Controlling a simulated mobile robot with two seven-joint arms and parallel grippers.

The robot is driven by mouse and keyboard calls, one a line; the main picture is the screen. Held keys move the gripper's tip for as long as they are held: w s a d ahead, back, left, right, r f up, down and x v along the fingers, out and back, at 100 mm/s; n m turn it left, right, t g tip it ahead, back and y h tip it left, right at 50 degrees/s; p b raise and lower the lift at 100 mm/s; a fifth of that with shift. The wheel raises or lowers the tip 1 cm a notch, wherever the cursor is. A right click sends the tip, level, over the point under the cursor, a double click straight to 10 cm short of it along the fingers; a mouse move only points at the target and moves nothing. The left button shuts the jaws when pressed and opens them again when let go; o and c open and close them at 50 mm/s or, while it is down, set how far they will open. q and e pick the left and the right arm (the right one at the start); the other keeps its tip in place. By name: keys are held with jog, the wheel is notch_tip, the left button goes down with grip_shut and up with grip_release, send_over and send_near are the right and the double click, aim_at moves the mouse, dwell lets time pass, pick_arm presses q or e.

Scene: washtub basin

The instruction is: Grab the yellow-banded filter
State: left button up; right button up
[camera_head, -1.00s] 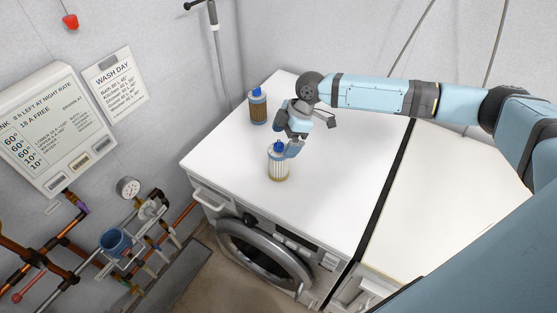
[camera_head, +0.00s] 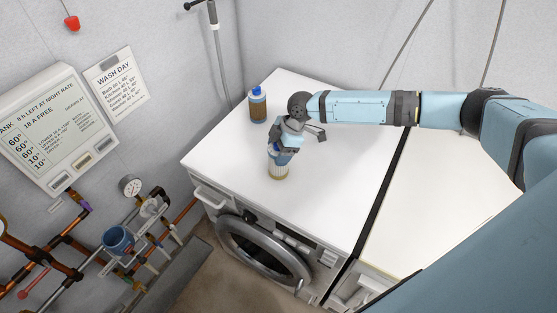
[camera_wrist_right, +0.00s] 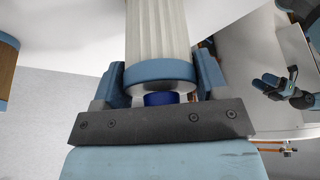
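The fingers are wide apart, one beside each side; contact is not clear. My left gripper (camera_wrist_right: 280,88) appears at the right of that view, its fingers seemingly apart.
A brown filter with a blue cap (camera_head: 258,106) stands behind and left on the washing machine top (camera_head: 340,190). A dark gap separates this top from a cream one (camera_head: 440,200) at right. Pipes and a gauge (camera_head: 130,187) are at left.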

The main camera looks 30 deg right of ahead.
jog(key=shift+c, duration=0.9)
jog(key=shift+r, duration=0.15)
